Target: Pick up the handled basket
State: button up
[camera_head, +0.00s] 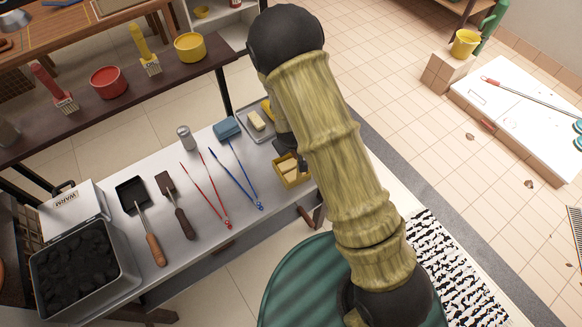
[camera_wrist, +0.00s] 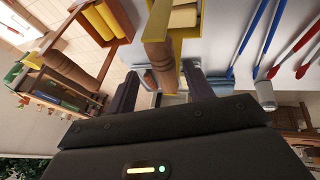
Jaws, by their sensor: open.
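The basket (camera_head: 281,174) is a small yellow open box holding pale yellow blocks, near the right end of the metal table. My arm hides part of it in the head view. In the wrist view the yellow basket (camera_wrist: 178,47) shows at the top, with a thick brown handle (camera_wrist: 158,62) pointing towards my gripper. My gripper (camera_wrist: 161,72) is open, with one dark finger on each side of the handle. I cannot tell whether either finger touches it. In the head view my gripper (camera_head: 291,152) is partly hidden at the basket.
Blue tongs (camera_head: 236,178) and red tongs (camera_head: 206,190) lie left of the basket. A metal tray (camera_head: 250,133) with a pale block, a blue sponge (camera_head: 227,128) and a shaker (camera_head: 185,137) are behind. A green round surface (camera_head: 300,280) stands in front.

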jog(key=p+x, duration=0.2)
jog(key=shift+w+a+f, duration=0.15)
jog(key=shift+a+f, duration=0.15)
jog(key=shift+p+x, duration=0.55)
jog(key=shift+x, duration=0.75)
jog(key=shift+f+b, duration=0.25)
jog(key=shift+b, duration=0.15)
grip_shut()
jog(key=shift+a, duration=0.1)
dwell(1.3)
